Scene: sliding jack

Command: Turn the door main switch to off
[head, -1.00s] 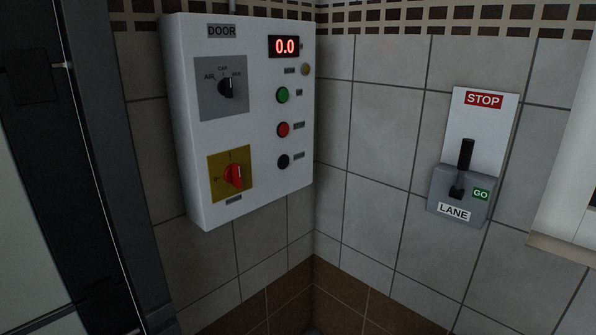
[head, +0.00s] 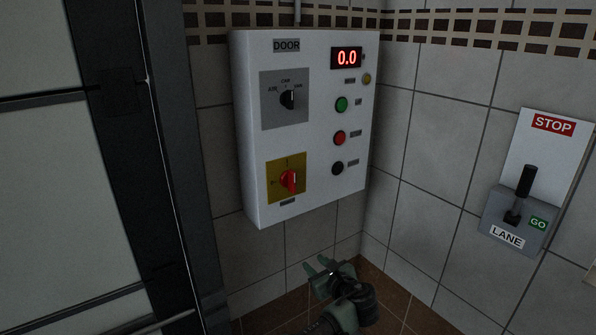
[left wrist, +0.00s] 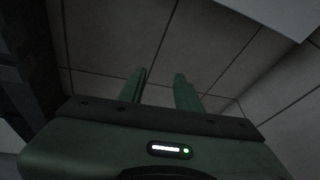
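The door control box (head: 320,205) is a white panel labelled DOOR on the tiled wall. Its main switch (head: 289,181) is a red knob on a yellow plate at the lower left, with its handle near upright. My left gripper (head: 320,268) is below the box, apart from it. In the left wrist view its two green fingers (left wrist: 162,88) stand apart with nothing between them, so it is open. A white corner, likely the box's underside (left wrist: 285,12), shows at the top right there. My right gripper is not in view.
The box also holds a black selector (head: 288,99), green (head: 341,104), red (head: 339,138) and black (head: 337,168) buttons, and a display (head: 346,58) reading 0.0. A LANE lever (head: 523,185) is on the right wall. A dark door frame (head: 165,150) stands left.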

